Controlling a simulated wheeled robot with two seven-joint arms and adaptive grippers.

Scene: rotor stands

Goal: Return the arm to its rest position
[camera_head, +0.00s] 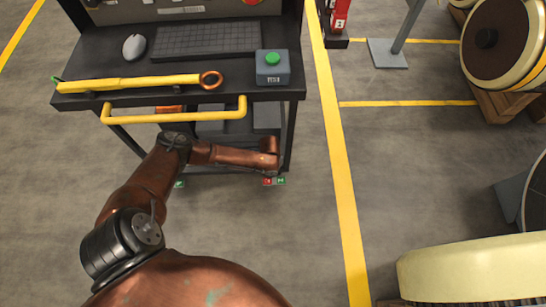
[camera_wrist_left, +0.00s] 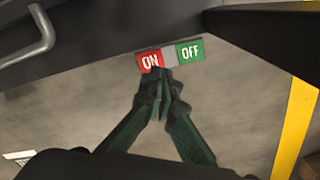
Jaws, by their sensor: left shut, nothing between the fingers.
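My left arm reaches from the bottom of the head view up to the cart, with its wrist (camera_head: 268,155) low in front of the cart. My left gripper (camera_wrist_left: 161,72) shows in the left wrist view with its dark green fingers shut and empty. Its tips are right at the lower edge of the red ON part of a switch (camera_wrist_left: 170,55), which has a green OFF part to the right. I cannot tell whether they touch it. The gripper's fingers cannot be made out in the head view. My right gripper is not in view.
The dark cart (camera_head: 225,92) has a yellow handle (camera_head: 175,115) above my forearm. On top lie a yellow wrench (camera_head: 135,83), a keyboard (camera_head: 220,38), a mouse (camera_head: 134,46) and a green button box (camera_head: 272,68).

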